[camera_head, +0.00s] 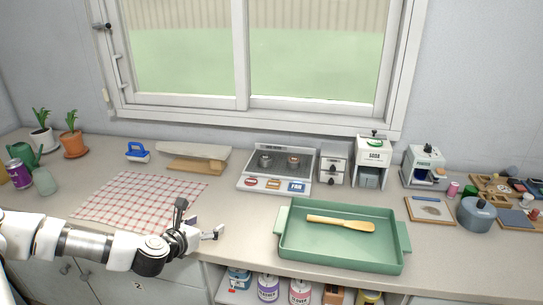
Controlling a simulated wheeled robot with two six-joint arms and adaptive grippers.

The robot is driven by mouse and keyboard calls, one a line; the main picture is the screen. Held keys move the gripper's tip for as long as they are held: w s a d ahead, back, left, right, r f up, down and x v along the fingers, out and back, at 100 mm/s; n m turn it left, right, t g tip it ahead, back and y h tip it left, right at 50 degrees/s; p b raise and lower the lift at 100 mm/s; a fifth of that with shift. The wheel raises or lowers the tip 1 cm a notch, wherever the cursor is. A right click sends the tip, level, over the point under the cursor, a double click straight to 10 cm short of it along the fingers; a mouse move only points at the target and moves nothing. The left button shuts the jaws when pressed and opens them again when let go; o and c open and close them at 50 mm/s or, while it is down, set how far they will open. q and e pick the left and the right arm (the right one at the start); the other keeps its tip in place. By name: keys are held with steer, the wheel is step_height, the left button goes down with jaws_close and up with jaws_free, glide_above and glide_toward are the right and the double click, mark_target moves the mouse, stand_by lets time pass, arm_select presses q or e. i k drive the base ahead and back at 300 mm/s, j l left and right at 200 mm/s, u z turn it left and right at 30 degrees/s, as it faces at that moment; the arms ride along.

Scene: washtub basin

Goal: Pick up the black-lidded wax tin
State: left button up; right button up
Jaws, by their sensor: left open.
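I cannot pick out the black-lidded wax tin with certainty. A small dark item (470,190) stands on the right of the counter among small goods, too small to identify. My left gripper (199,219) is open and empty, over the front edge of the counter by the right corner of the red checked cloth (130,205). It is far to the left of those small goods. My right gripper is not in view.
A green tray (290,258) with a wooden-looking brush or spatula (340,223) stands right of my left gripper. Behind are a stove-like panel (277,170) and small machines (373,160). A blue-grey pot (477,214) stands at right. Cleaner containers (268,288) sit below the counter.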

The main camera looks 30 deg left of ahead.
mark_target(265, 161)
steer(key=i+j, duration=0.1)
steer(key=i, duration=0.5)
steer(key=i+j, duration=0.1)
steer(key=i, duration=0.5)
